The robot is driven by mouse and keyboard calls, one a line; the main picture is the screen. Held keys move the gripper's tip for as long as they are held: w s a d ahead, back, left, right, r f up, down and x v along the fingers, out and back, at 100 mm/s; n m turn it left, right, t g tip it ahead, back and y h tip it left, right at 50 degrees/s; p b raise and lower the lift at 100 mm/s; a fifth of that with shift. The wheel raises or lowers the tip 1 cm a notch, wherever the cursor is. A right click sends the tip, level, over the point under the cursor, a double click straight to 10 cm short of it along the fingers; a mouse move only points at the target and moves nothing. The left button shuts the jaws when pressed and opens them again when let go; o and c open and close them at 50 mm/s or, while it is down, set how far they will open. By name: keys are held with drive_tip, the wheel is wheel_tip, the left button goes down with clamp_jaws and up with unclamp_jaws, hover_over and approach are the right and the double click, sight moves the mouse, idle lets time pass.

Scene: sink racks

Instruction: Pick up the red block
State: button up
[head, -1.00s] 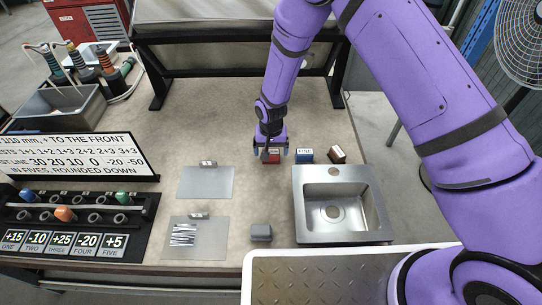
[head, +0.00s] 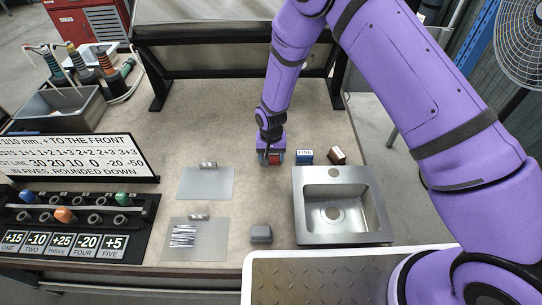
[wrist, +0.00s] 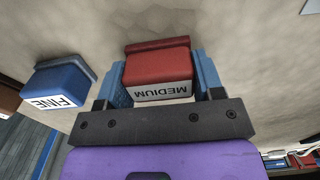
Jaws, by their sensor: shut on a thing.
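The red block (wrist: 158,66) has a white label reading MEDIUM, and in the wrist view it sits between the two blue fingers of my gripper (wrist: 162,80). The fingers are shut on its sides. In the head view the red block (head: 274,158) shows only in part at the tip of my gripper (head: 272,160), over the table behind the sink. I cannot tell whether it is clear of the table surface.
A blue block (head: 305,157) labelled FINE stands just right of my gripper, with a brown block (head: 337,157) beyond it. The metal sink (head: 340,230) is in front.

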wheel_tip(320, 180, up, 10)
idle(0.5)
